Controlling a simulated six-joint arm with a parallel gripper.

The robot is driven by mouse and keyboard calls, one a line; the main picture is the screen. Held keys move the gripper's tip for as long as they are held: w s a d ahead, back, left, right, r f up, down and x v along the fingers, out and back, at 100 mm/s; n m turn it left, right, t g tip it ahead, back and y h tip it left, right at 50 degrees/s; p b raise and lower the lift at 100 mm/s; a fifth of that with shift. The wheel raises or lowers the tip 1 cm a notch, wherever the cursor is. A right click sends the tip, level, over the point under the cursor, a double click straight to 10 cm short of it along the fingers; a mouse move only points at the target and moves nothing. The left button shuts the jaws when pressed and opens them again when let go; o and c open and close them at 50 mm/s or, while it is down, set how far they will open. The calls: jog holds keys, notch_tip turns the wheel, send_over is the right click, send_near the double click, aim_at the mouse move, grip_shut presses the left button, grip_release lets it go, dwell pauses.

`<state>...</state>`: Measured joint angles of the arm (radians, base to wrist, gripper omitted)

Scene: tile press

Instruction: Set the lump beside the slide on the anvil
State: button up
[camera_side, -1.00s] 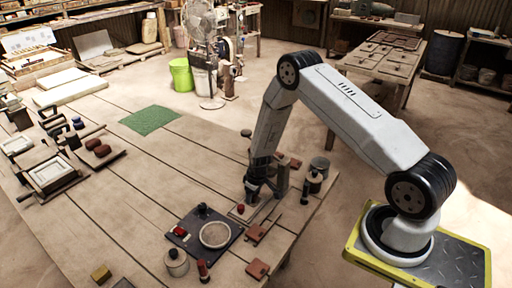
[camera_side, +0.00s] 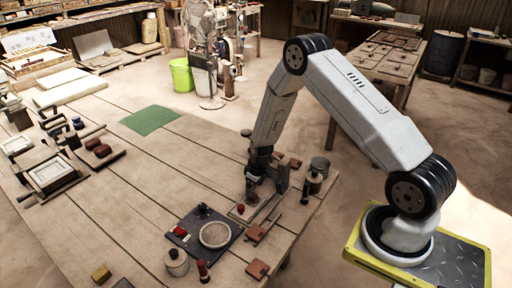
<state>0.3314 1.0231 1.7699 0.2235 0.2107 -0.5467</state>
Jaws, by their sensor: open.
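My gripper (camera_side: 255,188) is open and points down over the small wooden device with a slide (camera_side: 262,209) near the right end of the table. A red knob (camera_side: 240,208) shows at the left front of this device. A dark reddish-brown bit shows low at the fingers; I cannot tell whether it is the lump or part of the device. The anvil cannot be made out clearly behind the fingers. Two reddish-brown lumps (camera_side: 98,148) lie on a board at the left of the table, far from my gripper.
A dark board with a round pale dish (camera_side: 215,235) and a lidded pot (camera_side: 176,262) stand in front. Reddish tiles (camera_side: 257,269) lie near the right edge. The table middle is clear up to a green mat (camera_side: 150,119).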

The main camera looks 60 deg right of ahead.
aim_at(257, 200)
notch_tip(257, 200, up, 8)
jog(key=s, duration=0.1)
jog(key=shift+s, duration=0.15)
jog(key=shift+a+r, duration=0.1)
dwell(0.8)
jog(key=s+a+r, duration=1.3)
jog(key=s, duration=0.1)
jog(key=shift+a+r+t, duration=0.4)
jog(key=shift+w, duration=0.1)
